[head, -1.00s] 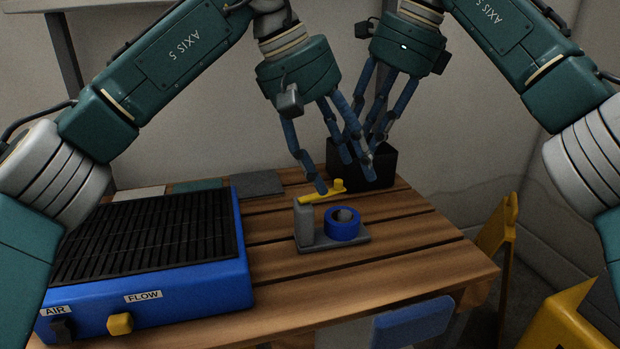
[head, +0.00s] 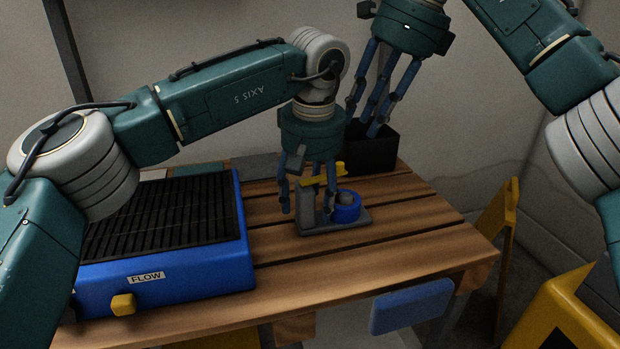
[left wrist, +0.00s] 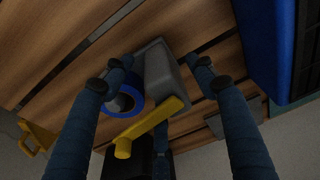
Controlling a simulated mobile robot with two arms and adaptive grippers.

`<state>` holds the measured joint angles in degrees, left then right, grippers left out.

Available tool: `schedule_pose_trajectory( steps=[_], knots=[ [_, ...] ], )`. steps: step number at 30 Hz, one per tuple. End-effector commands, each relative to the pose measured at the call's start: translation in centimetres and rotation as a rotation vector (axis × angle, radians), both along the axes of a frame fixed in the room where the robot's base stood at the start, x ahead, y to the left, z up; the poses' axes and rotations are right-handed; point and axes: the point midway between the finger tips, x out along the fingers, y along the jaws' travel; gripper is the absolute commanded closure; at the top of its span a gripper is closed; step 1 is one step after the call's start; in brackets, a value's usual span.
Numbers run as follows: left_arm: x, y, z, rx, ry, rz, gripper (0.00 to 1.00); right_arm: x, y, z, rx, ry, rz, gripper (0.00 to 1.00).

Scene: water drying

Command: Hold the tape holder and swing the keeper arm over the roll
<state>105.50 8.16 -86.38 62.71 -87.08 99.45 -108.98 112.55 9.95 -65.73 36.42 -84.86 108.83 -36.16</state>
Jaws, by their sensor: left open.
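The tape holder has a grey base (head: 350,221) with an upright grey post (head: 306,208) and a blue tape roll (head: 348,209) beside the post. The yellow keeper arm (head: 313,181) sits on top of the post and points towards the back right, its knob (head: 340,168) behind the roll. My left gripper (head: 309,203) points down, open, with its fingers around the post. In the left wrist view the fingers stand either side of the post (left wrist: 160,73), with a gap at the right finger. My right gripper (head: 368,119) looks open and empty, raised behind the holder.
A blue drying unit (head: 190,290) with a black grille and yellow knob stands left on the slatted wooden table (head: 400,245). A black box (head: 375,155) stands behind the holder. Yellow objects (head: 560,315) stand at the right. The table's front right is clear.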

Motion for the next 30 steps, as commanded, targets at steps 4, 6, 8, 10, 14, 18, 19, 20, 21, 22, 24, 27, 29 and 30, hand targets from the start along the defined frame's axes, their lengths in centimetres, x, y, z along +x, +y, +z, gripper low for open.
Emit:
schedule_pose_trajectory(
  steps=[4,6,8,10,14,18,19,20,21,22,24,27,29,30],
  knots=[
    [0.2,0.1,-1.5,0.000,0.000,0.001,0.43,0.0,0.0,0.0,0.000,0.000,0.000,0.69],
    [0.3,0.1,-1.9,0.000,-0.001,0.001,0.43,0.0,0.0,0.0,0.000,0.000,0.000,0.69],
    [0.3,0.1,-2.1,0.000,-0.001,0.001,0.43,0.0,0.0,0.0,0.000,0.000,0.000,0.69],
    [0.4,0.1,-2.1,-0.001,-0.001,0.001,0.43,0.0,0.0,0.0,0.000,0.000,0.000,0.69],
    [0.4,0.1,-2.1,-0.001,-0.001,0.001,0.43,0.0,0.0,0.0,0.000,0.000,0.000,0.69],
    [0.3,0.1,-2.1,-0.001,-0.001,0.001,0.59,0.0,0.0,0.0,0.000,0.000,0.000,0.69],
    [0.3,0.1,-2.1,-0.001,-0.001,0.001,0.65,0.0,0.0,0.0,0.000,0.000,0.000,0.69],
    [0.3,0.1,-2.1,-0.001,-0.001,0.001,0.71,0.0,0.0,0.0,0.000,0.000,0.000,0.69],
    [0.3,0.1,-2.1,-0.001,-0.001,0.001,0.79,0.0,0.0,0.0,0.000,0.000,0.000,0.69],
    [0.3,0.1,-2.1,-0.001,-0.001,0.001,0.85,0.0,0.0,0.0,0.000,0.000,0.000,0.69],
    [0.3,0.1,-2.1,-0.001,-0.001,0.001,0.94,0.0,0.0,0.0,0.000,0.000,0.000,0.69],
    [0.3,0.1,-2.1,-0.001,-0.001,0.001,0.95,0.1,0.0,-0.1,0.007,-0.001,0.002,0.87],
    [0.3,0.1,-2.1,-0.001,-0.001,0.001,0.95,0.4,0.3,-0.5,0.031,-0.008,0.007,0.99],
    [0.3,0.1,-2.1,-0.001,-0.001,0.001,0.95,0.7,0.6,-0.9,0.059,-0.012,0.013,1.00]
  ],
)
